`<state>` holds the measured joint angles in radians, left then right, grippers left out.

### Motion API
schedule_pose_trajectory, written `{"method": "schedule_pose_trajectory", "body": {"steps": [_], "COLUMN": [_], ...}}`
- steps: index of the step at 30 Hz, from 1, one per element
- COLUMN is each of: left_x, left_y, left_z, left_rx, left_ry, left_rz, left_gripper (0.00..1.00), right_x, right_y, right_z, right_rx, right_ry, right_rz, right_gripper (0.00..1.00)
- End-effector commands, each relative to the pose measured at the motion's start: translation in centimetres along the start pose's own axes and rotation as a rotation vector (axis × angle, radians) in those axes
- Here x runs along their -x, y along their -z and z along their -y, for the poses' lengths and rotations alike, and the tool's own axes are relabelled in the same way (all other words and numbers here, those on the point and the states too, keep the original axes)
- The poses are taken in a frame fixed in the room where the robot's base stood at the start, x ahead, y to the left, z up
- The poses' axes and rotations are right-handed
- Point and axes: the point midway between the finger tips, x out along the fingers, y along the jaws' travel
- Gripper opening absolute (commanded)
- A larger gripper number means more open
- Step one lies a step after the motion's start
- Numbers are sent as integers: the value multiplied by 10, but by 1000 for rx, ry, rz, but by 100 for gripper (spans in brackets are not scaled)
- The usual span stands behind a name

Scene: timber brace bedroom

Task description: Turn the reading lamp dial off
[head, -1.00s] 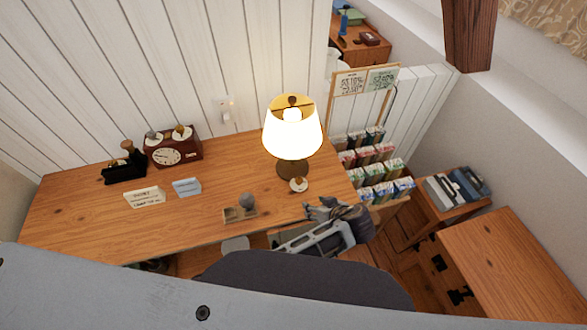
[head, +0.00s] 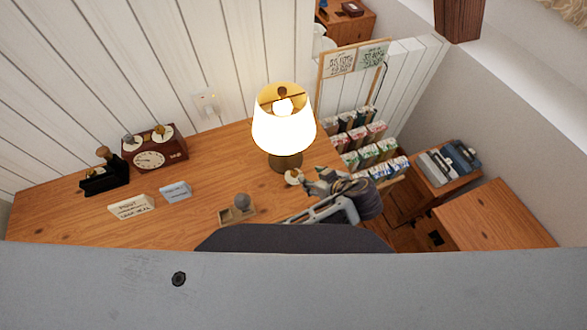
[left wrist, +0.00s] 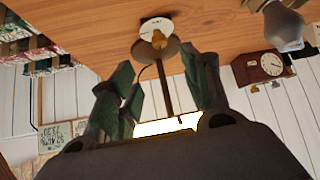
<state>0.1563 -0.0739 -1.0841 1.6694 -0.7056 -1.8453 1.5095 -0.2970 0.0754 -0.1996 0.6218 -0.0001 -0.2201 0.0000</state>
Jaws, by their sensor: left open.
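The reading lamp (head: 284,130) stands lit on the wooden desk, its white shade glowing. Its dial (head: 294,177), a small pale disc with a brass-coloured knob, sits on the desk in front of the lamp base. In the left wrist view the dial (left wrist: 158,32) is at the top centre, beyond the fingertips. My left gripper (head: 312,181) is just right of the dial in the head view. In the left wrist view its two green-padded fingers (left wrist: 160,75) are apart, with nothing gripped between them. I cannot tell whether a finger touches the dial. My right gripper is not in view.
A small wooden holder with a grey ball (head: 238,208) stands left of my gripper. Cards (head: 132,207), a wooden clock (head: 154,150) and a black stamp stand (head: 104,177) are farther left. A rack of packets (head: 368,145) is beyond the desk's right end.

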Motion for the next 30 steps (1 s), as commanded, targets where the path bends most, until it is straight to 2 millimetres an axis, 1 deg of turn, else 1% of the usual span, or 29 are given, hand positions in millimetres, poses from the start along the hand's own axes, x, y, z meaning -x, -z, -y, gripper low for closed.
{"method": "schedule_pose_trajectory", "body": {"steps": [10, 16, 23, 30], "left_x": [-1, -9, -33, -64], "left_y": [0, 1, 1, 1], "left_z": [0, 0, 1, 1], "left_rx": [0, -1, -1, -2], "left_ry": [0, 1, 3, 3], "left_rz": [0, -2, -2, -2], "left_gripper": [48, 48, 48, 48], "right_x": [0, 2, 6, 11], "right_y": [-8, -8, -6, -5], "right_z": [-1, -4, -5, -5], "right_rx": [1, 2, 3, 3], "right_ry": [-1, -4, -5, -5], "right_rz": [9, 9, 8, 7], "right_gripper": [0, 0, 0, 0]}}
